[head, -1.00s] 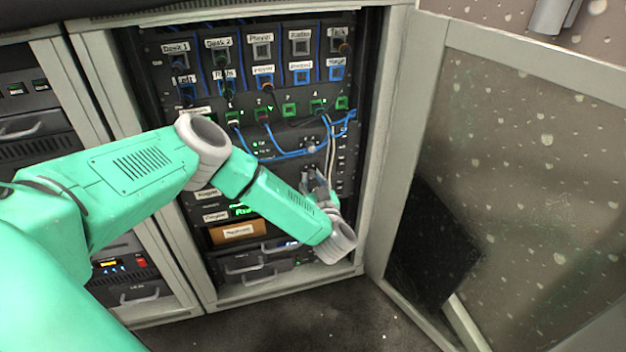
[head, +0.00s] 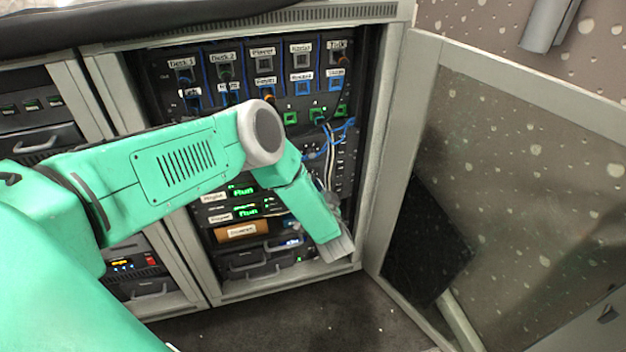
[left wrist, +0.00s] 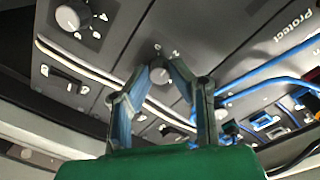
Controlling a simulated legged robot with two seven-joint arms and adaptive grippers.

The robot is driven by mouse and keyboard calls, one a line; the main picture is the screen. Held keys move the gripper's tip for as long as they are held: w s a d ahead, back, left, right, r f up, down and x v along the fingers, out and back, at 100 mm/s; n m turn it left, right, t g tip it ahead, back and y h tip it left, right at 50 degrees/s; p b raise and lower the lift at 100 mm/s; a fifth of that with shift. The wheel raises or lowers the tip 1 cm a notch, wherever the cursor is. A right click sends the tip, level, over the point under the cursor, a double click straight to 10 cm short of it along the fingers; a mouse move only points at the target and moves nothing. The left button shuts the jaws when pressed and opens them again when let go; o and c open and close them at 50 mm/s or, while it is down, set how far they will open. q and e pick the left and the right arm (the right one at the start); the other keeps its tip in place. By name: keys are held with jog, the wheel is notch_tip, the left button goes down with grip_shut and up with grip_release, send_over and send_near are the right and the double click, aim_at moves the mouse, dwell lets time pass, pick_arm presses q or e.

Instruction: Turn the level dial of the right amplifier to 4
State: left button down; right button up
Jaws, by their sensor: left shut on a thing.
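In the left wrist view a small round grey dial (left wrist: 159,75) sits on a dark panel with a few pale marks around it. My left gripper (left wrist: 160,68) is closed around this dial, one fingertip on each side. The figures by the dial are too small to read, and I cannot tell its setting. A second round dial (left wrist: 70,17) is apart from the gripper, on the panel at upper left. In the head view my left gripper (head: 331,193) is at the right side of the rack, and my arm hides the dial there. My right gripper is not in view.
The rack (head: 170,62) holds labelled sockets with blue and white cables (head: 330,140) hanging close to my gripper. Cables also cross the panel in the wrist view. The open cabinet door (head: 500,180) stands to the right. The floor (head: 300,320) in front is clear.

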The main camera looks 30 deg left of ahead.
pick_arm(q)
jog(key=shift+d+f+m+g+y+b, duration=0.15)
jog(key=shift+m+b, duration=0.55)
jog(key=shift+m, duration=2.4)
jog(key=shift+d+m+g+y+b, duration=0.2)
jog(key=shift+m+b, duration=0.45)
jog(key=shift+m, duration=2.45)
jog(key=c, duration=1.4)
grip_release()
jog(key=shift+f, duration=0.1)
jog(key=shift+c, duration=0.2)
jog(key=shift+w, duration=0.1)
jog(key=v, duration=1.2)
